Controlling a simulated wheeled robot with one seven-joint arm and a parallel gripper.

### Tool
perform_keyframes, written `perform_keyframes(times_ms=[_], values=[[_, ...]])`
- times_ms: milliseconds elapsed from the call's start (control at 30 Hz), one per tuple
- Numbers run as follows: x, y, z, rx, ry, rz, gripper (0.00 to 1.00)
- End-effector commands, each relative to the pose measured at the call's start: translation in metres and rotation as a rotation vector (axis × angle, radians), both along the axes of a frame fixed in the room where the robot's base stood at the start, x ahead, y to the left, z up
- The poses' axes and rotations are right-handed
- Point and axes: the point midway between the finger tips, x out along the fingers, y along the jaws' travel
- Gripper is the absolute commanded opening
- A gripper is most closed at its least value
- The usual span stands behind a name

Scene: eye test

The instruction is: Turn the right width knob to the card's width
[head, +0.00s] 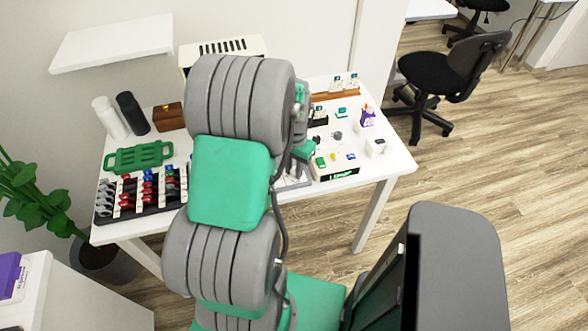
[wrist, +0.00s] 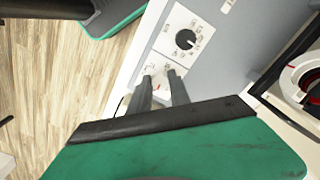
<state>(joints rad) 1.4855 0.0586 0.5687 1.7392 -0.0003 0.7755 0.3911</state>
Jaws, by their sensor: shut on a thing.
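In the wrist view, my gripper (wrist: 158,82) has its two dark grey fingers on either side of a pale knob (wrist: 159,87) and is shut on it. The knob sits on a white dial plate, mostly hidden by the fingers. A black knob (wrist: 186,39) on its own white, marked dial plate (wrist: 173,22) is a little farther up the same grey panel (wrist: 232,50), apart from my gripper. The dial marks are too small to read. I cannot tell the card or its width. In the head view, my arm hides the fingers and most of the panel.
A black tray (head: 140,208) of coloured items and a green tray (head: 140,157) lie at the left. A red-and-black round part (wrist: 305,80) is right of the panel in the wrist view.

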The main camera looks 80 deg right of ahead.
Motion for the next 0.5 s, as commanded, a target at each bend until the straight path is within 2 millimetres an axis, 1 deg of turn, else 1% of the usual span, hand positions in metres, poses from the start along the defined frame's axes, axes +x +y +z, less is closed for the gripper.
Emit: perform_keyframes(times_ms=[200,500], values=[[0.0001,-0.0011,0.0001,-0.003,0.000,-0.203,0.00],[0.0004,-0.0013,0.0004,-0.003,0.000,-0.455,0.00]])
